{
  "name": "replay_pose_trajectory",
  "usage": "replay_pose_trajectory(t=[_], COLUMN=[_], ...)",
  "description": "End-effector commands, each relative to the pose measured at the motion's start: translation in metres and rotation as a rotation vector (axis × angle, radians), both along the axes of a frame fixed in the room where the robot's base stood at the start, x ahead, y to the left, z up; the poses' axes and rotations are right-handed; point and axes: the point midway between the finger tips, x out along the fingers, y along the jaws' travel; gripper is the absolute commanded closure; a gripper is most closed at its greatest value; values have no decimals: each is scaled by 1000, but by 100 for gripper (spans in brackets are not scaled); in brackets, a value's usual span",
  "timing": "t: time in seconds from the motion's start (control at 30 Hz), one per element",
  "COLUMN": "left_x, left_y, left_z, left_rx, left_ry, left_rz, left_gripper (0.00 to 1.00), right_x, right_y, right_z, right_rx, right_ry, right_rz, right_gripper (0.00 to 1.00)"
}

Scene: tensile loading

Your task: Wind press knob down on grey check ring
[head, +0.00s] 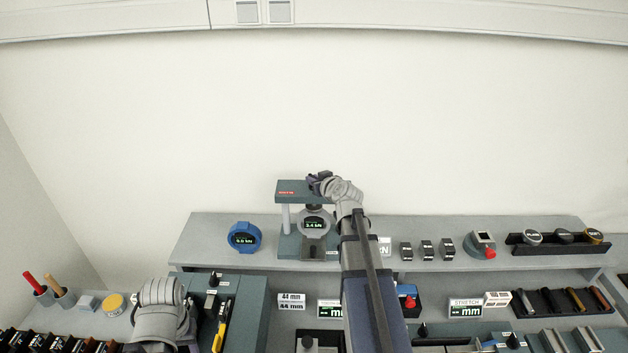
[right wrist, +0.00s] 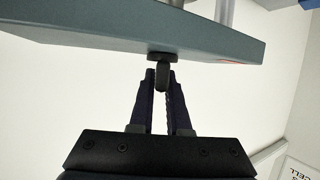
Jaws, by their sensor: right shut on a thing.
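The press (head: 296,187), a dark green frame with light posts, stands on the back shelf. The grey check ring (head: 303,216) sits inside it under the top beam; its lit display seems to read 3.4 kN. My right gripper (head: 318,182) is at the top right of the press. In the right wrist view, my right gripper (right wrist: 164,84) is shut on the dark press knob (right wrist: 162,57), which sticks out from the beam (right wrist: 110,35). In the head view the knob is hidden by the gripper. My left gripper (head: 187,325) is low at left, its jaws unclear.
A blue ring gauge (head: 243,237) stands left of the press. Several small blocks and a red-knobbed device (head: 484,244) are on the shelf to the right. Below are label signs, a yellow-handled tool (head: 222,325) and racks.

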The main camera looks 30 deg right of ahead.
Motion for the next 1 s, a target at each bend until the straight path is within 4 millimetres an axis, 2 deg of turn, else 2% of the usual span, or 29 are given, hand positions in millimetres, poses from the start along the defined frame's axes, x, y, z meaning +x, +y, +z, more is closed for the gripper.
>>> replay_pose_trajectory(t=[0.4, 1.0], left_x=[0, 0], left_y=[0, 0], left_z=[0, 0], left_rx=[0, 0], left_ry=[0, 0], left_rz=[0, 0], left_gripper=[50, 50], right_x=[0, 0], right_y=[1, 0], right_z=[0, -1], right_rx=[-2, 2], right_ry=[2, 5], right_rz=[-139, -173], right_gripper=[100, 100])
